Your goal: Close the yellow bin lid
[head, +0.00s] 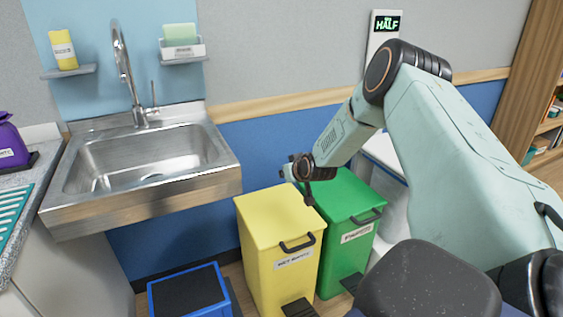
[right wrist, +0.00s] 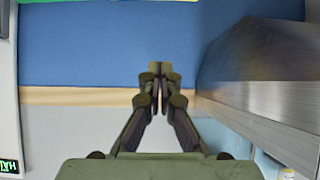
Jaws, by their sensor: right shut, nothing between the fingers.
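The yellow bin (head: 275,265) stands on the floor in the middle of the head view, with a dark handle and a label on its front. Its yellow lid (head: 270,212) lies flat on top and looks closed. My right gripper (head: 309,195) is shut and empty, with its fingertips pointing down at the right edge of the lid in the picture. Whether they touch the lid I cannot tell. My left gripper is not in view.
A green bin (head: 347,200) with a closed lid stands close to the right of the yellow one. A steel sink (head: 225,183) juts out at the left. A blue step-like box (head: 185,290) with a dark top stands on the floor before it.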

